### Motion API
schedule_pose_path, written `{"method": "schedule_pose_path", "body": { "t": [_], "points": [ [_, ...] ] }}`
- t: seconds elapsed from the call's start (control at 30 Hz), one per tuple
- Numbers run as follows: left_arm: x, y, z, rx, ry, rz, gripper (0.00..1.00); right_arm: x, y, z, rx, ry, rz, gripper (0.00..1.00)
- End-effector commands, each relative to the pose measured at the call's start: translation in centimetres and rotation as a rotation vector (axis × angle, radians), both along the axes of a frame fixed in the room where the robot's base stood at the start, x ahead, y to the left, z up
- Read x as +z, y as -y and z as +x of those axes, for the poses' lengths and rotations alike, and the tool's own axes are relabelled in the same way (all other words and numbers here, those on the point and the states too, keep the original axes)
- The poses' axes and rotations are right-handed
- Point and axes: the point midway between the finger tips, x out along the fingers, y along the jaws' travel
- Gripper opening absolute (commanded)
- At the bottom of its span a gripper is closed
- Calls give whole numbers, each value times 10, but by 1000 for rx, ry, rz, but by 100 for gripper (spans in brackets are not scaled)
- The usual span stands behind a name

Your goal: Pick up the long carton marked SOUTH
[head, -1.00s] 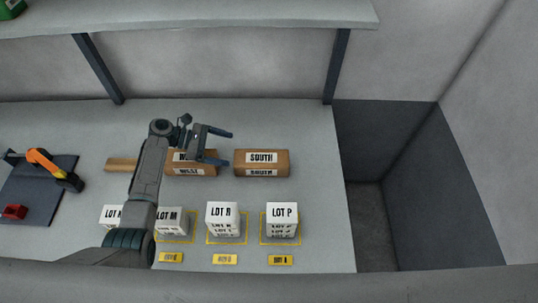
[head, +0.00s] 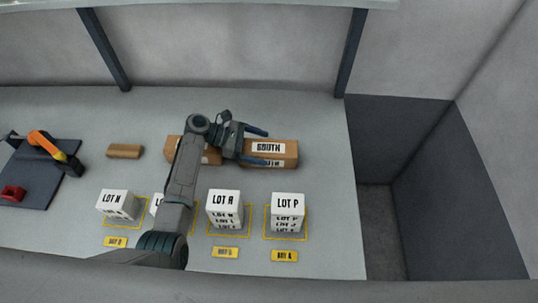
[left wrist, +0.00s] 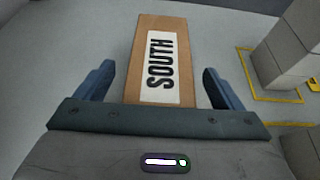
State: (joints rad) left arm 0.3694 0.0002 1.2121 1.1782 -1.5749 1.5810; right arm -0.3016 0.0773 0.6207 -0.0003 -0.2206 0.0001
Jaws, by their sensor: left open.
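The long brown carton marked SOUTH (head: 285,153) lies on the workbench, with white labels on its top and front. It also shows in the left wrist view (left wrist: 147,30), stretching away from me, its near end between the fingertips. My left gripper (head: 258,146) is open at the carton's left end, one finger behind it and one in front. In the left wrist view the gripper (left wrist: 159,85) has a gap on both sides of the carton. Whether the fingers are down at the carton's height is hard to tell. My right gripper is not in view.
Another brown carton (head: 174,150) lies to the left, mostly behind my arm. White LOT boxes, including LOT R (head: 224,208) and LOT P (head: 288,212), stand in yellow outlines in front. A small brown block (head: 125,151) and a dark mat (head: 35,190) with tools are at left.

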Motion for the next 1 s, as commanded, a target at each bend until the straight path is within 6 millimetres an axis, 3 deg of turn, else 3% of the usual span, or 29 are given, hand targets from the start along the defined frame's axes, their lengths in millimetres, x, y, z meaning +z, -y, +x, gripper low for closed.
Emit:
{"method": "schedule_pose_path", "body": {
  "t": [0.07,0.3,0.37,0.67,1.0],
  "points": [
    [0,0,0,0,0,0,85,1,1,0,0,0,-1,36],
    [0,0,0,0,0,0,38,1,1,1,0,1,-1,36],
    [1,0,0,0,1,-1,30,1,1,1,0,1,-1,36],
    [7,0,1,0,5,-1,30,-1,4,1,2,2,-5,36],
    [69,0,1,0,9,-1,30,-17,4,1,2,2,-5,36]
  ]
}}
